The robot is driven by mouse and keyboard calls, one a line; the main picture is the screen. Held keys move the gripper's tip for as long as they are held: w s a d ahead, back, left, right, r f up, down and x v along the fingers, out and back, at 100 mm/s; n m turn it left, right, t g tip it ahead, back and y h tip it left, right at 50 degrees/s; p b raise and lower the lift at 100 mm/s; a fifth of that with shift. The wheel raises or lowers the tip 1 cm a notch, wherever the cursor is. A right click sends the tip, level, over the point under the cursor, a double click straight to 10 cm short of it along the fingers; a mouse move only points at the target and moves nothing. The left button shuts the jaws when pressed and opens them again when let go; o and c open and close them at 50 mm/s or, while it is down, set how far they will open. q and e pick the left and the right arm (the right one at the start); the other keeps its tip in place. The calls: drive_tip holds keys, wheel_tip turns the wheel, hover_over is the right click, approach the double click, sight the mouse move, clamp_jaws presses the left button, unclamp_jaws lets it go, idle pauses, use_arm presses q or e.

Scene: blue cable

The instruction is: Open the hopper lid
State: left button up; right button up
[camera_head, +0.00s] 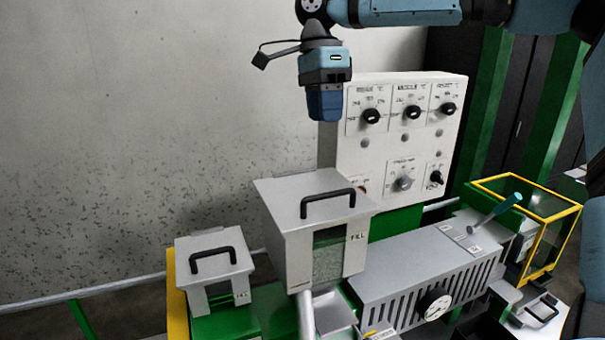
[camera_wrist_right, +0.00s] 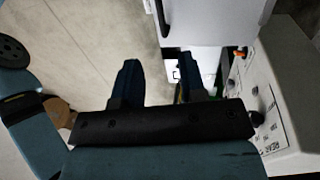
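The hopper (camera_head: 300,255) is a light grey box with a dark window and a FILL label. Its flat lid (camera_head: 285,195) lies closed on top, with a black bar handle (camera_head: 328,203). The lid also shows at the top of the right wrist view (camera_wrist_right: 215,18). My right gripper (camera_head: 325,115) points down, above and apart from the lid and handle. In the right wrist view its two dark blue fingers (camera_wrist_right: 160,65) stand apart with nothing between them. My left gripper is not seen.
A control panel (camera_head: 385,150) with several knobs stands close behind the hopper. A smaller grey box (camera_head: 215,262) with a black handle stands left. A slotted grey housing (camera_head: 425,270) with a gauge and a yellow-framed guard (camera_head: 548,225) are right.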

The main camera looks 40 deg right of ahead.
drive_tip(key=p+x, duration=0.1)
drive_tip(key=x, duration=1.2)
drive_tip(key=shift+f+p, duration=0.2)
drive_tip(key=shift+p, duration=0.1)
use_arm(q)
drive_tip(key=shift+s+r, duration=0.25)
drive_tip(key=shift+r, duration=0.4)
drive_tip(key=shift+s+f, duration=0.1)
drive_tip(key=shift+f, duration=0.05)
use_arm(e)
clamp_jaws()
